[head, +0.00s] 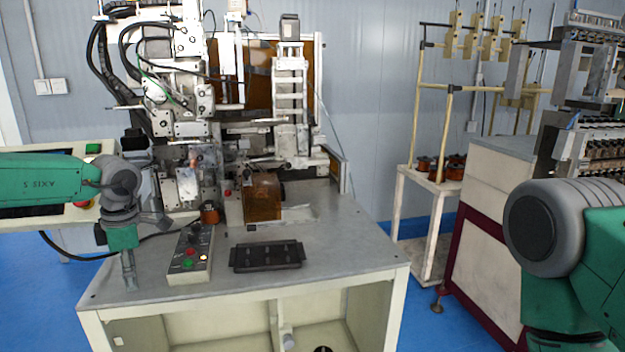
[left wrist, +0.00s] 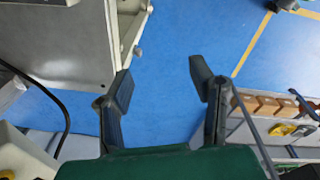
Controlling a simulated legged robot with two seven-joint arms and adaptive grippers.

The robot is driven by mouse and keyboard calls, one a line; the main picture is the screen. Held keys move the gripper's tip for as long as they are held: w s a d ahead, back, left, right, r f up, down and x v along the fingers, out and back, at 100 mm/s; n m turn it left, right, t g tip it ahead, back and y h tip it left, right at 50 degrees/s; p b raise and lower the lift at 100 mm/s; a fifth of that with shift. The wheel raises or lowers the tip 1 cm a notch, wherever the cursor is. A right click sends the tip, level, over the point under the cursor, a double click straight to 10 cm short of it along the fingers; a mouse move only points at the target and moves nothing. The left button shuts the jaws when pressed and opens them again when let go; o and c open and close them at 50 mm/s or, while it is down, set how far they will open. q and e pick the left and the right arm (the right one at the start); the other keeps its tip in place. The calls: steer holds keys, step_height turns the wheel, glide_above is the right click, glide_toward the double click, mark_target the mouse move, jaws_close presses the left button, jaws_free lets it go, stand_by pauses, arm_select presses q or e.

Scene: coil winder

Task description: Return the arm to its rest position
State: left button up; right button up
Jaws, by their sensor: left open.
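My left arm (head: 60,177) comes in from the left, green with a grey joint. Its gripper (head: 129,272) points down at the left front corner of the machine table (head: 340,258), left of the button box. In the left wrist view the two dark fingers of the left gripper (left wrist: 160,82) stand wide apart with only blue floor between them, so it is open and empty. My right arm (head: 575,250) shows at the right edge as a green and grey link. Its gripper is out of view.
The button box (head: 190,255) and a black tray (head: 267,256) lie on the table. The coil winder (head: 215,110) rises behind them. A control screen panel (head: 60,215) is behind my left arm. A white stand (head: 425,215) and another machine (head: 500,220) are at right.

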arm_select(q)
steer(key=s+d+f+m+t+y+b, duration=0.1)
steer(key=s+d+f+m+t+b, duration=0.25)
steer(key=f, duration=0.65)
steer(key=s+d+f+m+y+b, duration=0.15)
steer(key=s+f+m, duration=0.25)
steer(key=f+m, duration=0.45)
steer(key=s+d+f+m+t+y+b, duration=0.1)
steer(key=s+d+f+m+t+b, duration=0.2)
steer(key=f, duration=0.9)
steer(key=s+f+m+g+h+b, duration=0.2)
steer(key=s+f+m+g+b, duration=0.1)
steer(key=s, duration=1.1)
steer(key=s+d+f+m+g+h+b, duration=0.1)
steer(key=s+f+m, duration=0.5)
steer(key=s, duration=0.8)
steer(key=shift+d+f+m+g+h+b, duration=0.3)
steer(key=shift+m+g+h+b, duration=0.4)
steer(key=shift+g+b, duration=0.25)
arm_select(e)
step_height(320, 180, down, 14)
steer(key=shift+w+d+f, duration=0.15)
steer(key=shift+w, duration=0.15)
